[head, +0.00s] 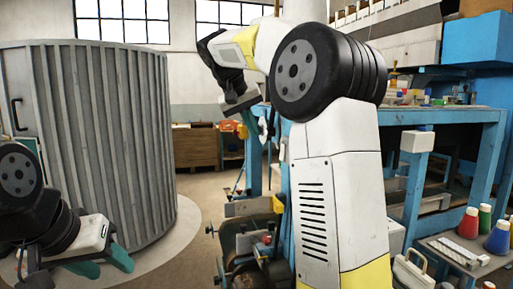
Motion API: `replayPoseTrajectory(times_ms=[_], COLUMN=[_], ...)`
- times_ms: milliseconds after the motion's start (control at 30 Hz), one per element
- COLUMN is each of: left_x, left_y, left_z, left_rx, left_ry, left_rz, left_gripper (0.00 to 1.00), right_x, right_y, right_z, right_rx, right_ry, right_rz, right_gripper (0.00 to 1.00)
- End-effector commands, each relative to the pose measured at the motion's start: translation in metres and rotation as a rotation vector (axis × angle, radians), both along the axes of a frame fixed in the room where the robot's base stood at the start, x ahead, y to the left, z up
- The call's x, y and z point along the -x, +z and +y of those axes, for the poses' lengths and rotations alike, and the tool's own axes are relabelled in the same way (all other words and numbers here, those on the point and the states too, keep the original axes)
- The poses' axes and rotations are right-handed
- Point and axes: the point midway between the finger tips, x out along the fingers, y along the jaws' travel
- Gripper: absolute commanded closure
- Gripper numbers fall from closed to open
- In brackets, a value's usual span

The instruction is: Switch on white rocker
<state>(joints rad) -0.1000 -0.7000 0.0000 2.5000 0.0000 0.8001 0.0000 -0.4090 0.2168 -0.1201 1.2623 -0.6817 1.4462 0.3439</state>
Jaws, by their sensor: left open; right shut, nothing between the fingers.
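I cannot make out a white rocker for certain in the head view. Small pale shapes show beside the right gripper, too small to identify. My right gripper (250,121) is raised at the upper middle, its teal fingers shut and pointing down. My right arm fills the centre and hides much behind it. My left gripper (103,264) is low at the left, its teal fingers open and apart with nothing between them.
A large grey ribbed cylinder (95,130) stands at the left. A blue workbench (455,116) with clutter is at the right. Thread cones (468,222) stand on a low table at the lower right. Dark machinery (250,245) is at the lower middle. Floor is clear beside the cylinder.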

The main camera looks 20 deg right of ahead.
Motion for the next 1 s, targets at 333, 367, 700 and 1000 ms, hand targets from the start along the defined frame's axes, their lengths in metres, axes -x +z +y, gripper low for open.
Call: replayPoseTrajectory(times_ms=[333, 367, 700, 1000], left_x=[0.000, 0.000, 0.000, 0.000], left_y=[0.000, 0.000, 0.000, 0.000], left_z=[0.000, 0.000, 0.000, 0.000], left_rx=[0.000, 0.000, 0.000, 0.000], left_ry=[0.000, 0.000, 0.000, 0.000], left_rz=[0.000, 0.000, 0.000, 0.000], left_gripper=[0.53, 0.53, 0.53, 0.53], right_x=[-0.019, -0.022, -0.037, -0.038], right_y=[-0.045, -0.051, -0.084, -0.086], right_z=[-0.025, -0.028, -0.068, -0.083], right_rx=[0.001, 0.001, 0.000, 0.000], right_ry=[-0.003, -0.003, -0.004, 0.000], right_rz=[0.005, 0.004, 0.001, 0.001], right_gripper=[1.00, 1.00, 1.00, 1.00])
